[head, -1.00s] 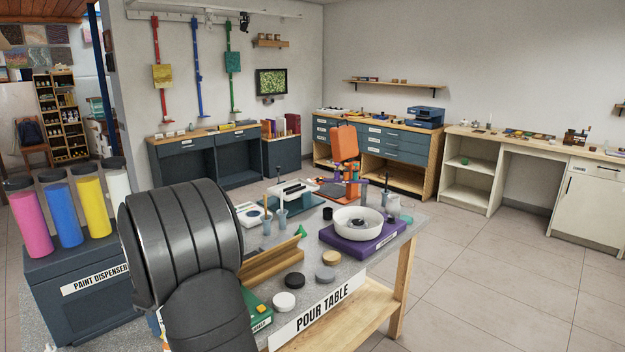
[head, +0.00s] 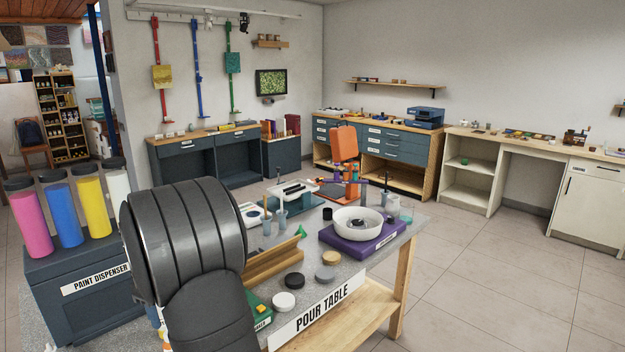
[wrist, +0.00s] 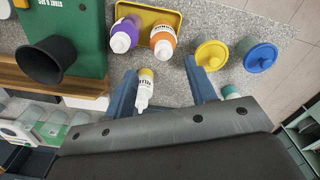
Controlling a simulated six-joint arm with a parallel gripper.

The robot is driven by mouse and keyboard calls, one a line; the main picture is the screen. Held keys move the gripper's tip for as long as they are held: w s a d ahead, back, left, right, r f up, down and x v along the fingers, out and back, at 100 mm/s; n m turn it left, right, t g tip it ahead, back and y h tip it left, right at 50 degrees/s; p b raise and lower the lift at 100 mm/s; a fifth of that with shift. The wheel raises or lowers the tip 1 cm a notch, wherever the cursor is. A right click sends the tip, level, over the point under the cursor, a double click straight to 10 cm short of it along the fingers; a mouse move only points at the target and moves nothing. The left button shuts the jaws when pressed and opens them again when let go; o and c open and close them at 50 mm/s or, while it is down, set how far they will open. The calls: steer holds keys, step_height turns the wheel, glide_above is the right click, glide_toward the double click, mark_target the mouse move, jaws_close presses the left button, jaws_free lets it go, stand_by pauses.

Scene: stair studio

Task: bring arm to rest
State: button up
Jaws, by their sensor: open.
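My gripper (wrist: 162,76) shows in the wrist view as two blue fingers spread well apart, open, over the grey speckled table top. A small white bottle with a yellow end (wrist: 144,92) shows between the fingers, apart from both; I cannot tell how far below them it stands. In the head view my dark arm fills the lower left middle and my gripper is hidden behind it. The pour table (head: 385,262) stands in front of me.
A yellow tray (wrist: 152,16) holds a purple and an orange bottle. A green box with a black funnel (wrist: 47,60) is at left. In the head view, the paint dispenser (head: 75,285) stands left of my arm; open floor lies right.

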steer(key=w+d+r+m, duration=0.3)
steer(key=w+d+r, duration=0.1)
steer(key=w+r, duration=0.15)
steer(key=w+d+f+m, duration=0.3)
steer(key=d+f+m, duration=0.15)
steer(key=d, duration=0.45)
steer(key=w+d+f+m, duration=0.3)
steer(key=d+f, duration=0.2)
steer(key=d, duration=0.4)
steer(key=s+d+f+m, duration=0.2)
steer(key=s+d+f, duration=0.1)
steer(key=d+f, duration=0.3)
steer(key=s+d+f+m, duration=0.1)
steer(key=s+d+f, duration=0.3)
steer(key=f, duration=0.5)
steer(key=shift+s+d+m, duration=0.25)
steer(key=shift+d+m, duration=0.1)
steer(key=shift+d, duration=0.8)
steer(key=w+a+r+n, duration=0.2)
steer(key=w+a+r, duration=0.5)
steer(key=r, duration=0.4)
steer(key=shift+a+r, duration=0.2)
steer(key=shift+a, duration=0.45)
